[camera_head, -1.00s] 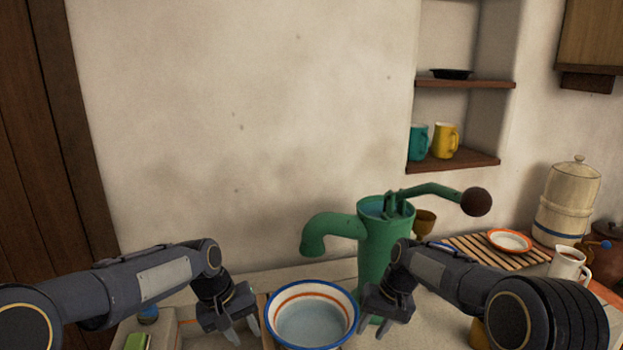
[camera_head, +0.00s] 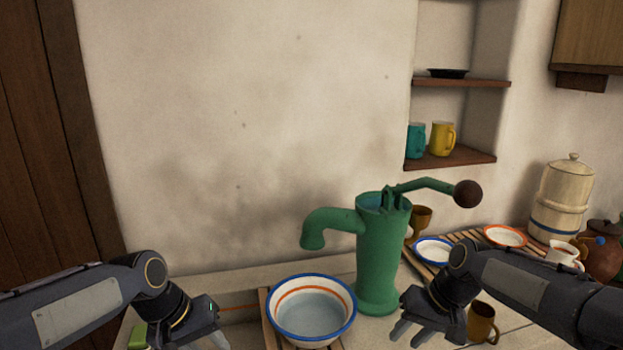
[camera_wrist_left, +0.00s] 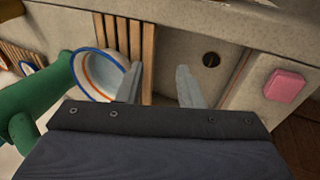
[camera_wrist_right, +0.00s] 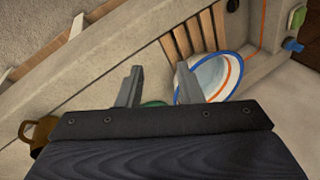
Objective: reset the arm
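My right gripper (camera_head: 408,334) is low over the counter, to the right of the green pump's base. In the right wrist view its two fingers (camera_wrist_left: 157,88) have a like spread to those of my left gripper (camera_head: 207,340), which is at the bottom left of the head view, left of the white basin. In the right wrist view the right fingers (camera_wrist_right: 158,84) stand apart with nothing held between them. Both grippers are open and empty. The lower parts of both arms run out of the head view.
A white basin (camera_head: 281,329) with a blue rim stands on wooden slats between the grippers. The green pump (camera_head: 378,262) is behind it. A brown mug (camera_head: 482,322) is close to my right gripper. Plates, including a blue-rimmed one (camera_head: 433,247), stand at right. A pink block (camera_wrist_left: 286,86) lies in the left wrist view.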

